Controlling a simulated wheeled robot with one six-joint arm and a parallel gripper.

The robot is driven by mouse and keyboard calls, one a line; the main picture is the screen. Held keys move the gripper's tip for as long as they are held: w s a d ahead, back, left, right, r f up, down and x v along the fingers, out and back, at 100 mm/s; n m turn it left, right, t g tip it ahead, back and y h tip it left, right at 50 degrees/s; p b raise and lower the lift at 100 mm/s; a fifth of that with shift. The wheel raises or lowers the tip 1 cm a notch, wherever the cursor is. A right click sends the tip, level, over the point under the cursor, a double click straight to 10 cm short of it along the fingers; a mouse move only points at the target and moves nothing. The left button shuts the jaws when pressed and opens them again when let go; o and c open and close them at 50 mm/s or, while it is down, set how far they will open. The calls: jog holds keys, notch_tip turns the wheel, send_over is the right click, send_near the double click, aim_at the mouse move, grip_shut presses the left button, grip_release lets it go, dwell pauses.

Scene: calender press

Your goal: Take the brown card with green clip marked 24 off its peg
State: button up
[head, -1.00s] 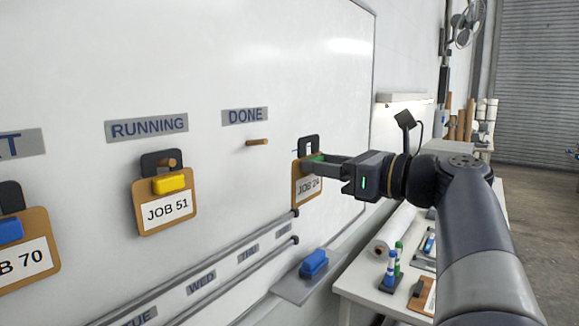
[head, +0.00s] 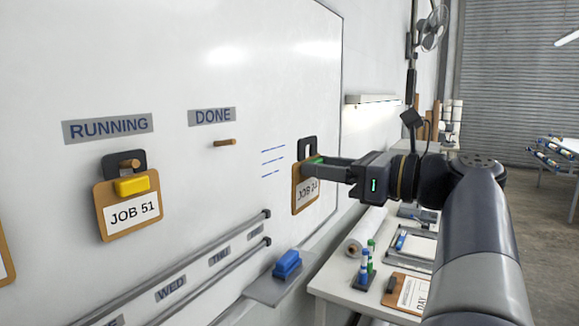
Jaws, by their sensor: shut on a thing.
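The brown card (head: 297,200) with a green clip (head: 316,160) carries a white label that partly reads "JOB 24". A dark hanging tab with a hole stands above it. My gripper (head: 318,166) is shut on the card at its clip, and its fingers hide part of the card's top. The card is in front of the whiteboard, right of the bare wooden peg (head: 225,142) under the DONE sign (head: 212,116). No peg shows through the hole in its tab.
A JOB 51 card (head: 130,215) with a yellow clip hangs under RUNNING. Rails (head: 190,277) and a ledge with a blue eraser (head: 287,264) run low on the board. A white bench (head: 335,285) with markers stands right.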

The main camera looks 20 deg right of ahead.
jog(key=shift+r+p, duration=0.35)
jog(key=shift+p, duration=0.3)
dwell(0.4)
jog(key=v, duration=0.1)
jog(key=p+v, duration=0.1)
jog(key=v, duration=0.1)
jog(key=p+v, duration=0.1)
jog(key=shift+s+d+r, duration=0.1)
jog(key=shift+s+r, duration=0.1)
jog(key=shift+r, duration=0.2)
dwell(0.4)
dwell(0.3)
jog(key=p+v, duration=0.2)
jog(key=v, duration=0.4)
jog(key=shift+p, duration=0.35)
jog(key=shift+d+f, duration=0.1)
